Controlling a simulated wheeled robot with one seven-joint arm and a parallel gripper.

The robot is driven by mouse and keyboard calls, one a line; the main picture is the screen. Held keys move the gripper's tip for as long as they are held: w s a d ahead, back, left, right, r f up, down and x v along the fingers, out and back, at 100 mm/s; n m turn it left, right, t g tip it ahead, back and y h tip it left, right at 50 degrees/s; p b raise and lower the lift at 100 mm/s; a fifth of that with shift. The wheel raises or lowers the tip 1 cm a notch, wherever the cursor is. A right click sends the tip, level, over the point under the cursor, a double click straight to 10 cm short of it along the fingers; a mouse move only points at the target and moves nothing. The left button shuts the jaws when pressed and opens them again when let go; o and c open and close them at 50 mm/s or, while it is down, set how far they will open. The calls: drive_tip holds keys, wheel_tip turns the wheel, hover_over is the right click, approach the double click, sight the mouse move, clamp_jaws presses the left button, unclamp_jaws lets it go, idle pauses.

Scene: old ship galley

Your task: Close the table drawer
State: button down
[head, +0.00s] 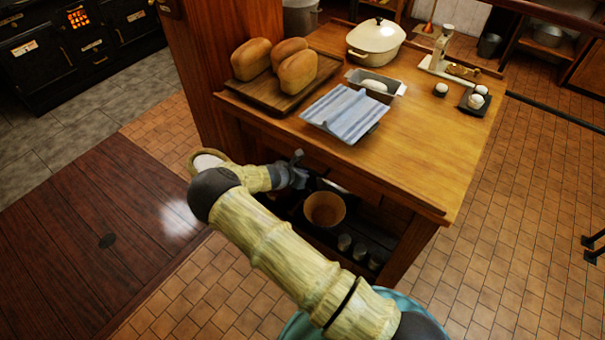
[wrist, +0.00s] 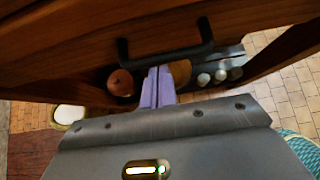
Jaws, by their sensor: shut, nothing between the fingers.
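The wooden table (head: 425,150) stands right of centre in the head view. Its drawer front (wrist: 75,50) fills the upper wrist view as a dark wood panel with a black bar handle (wrist: 168,54). My gripper (head: 298,160) is at the table's front side, below the top's edge. In the wrist view its purple fingers (wrist: 157,86) are together and empty, just below the handle in the picture. I cannot tell whether they touch it. My arm hides part of the front in the head view, and how far the drawer stands out is unclear.
The tabletop holds bread loaves on a board (head: 270,92), a striped cloth (head: 345,112), a cream casserole (head: 376,40) and a scale. Below the top are a brown bowl (head: 325,209) and several small jars. Tiled floor (head: 510,240) to the right is mostly clear.

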drive_tip(key=shift+w+d+r, duration=0.1)
drive_tip(key=shift+w+r, duration=0.05)
drive_tip(key=s+a+r+b, duration=0.1)
drive_tip(key=s+a+r, duration=0.4)
drive_tip(key=s+a, duration=0.2)
drive_tip(key=shift+s+a+r, duration=0.15)
drive_tip(key=shift+s+a, duration=0.05)
drive_tip(key=shift+s, duration=1)
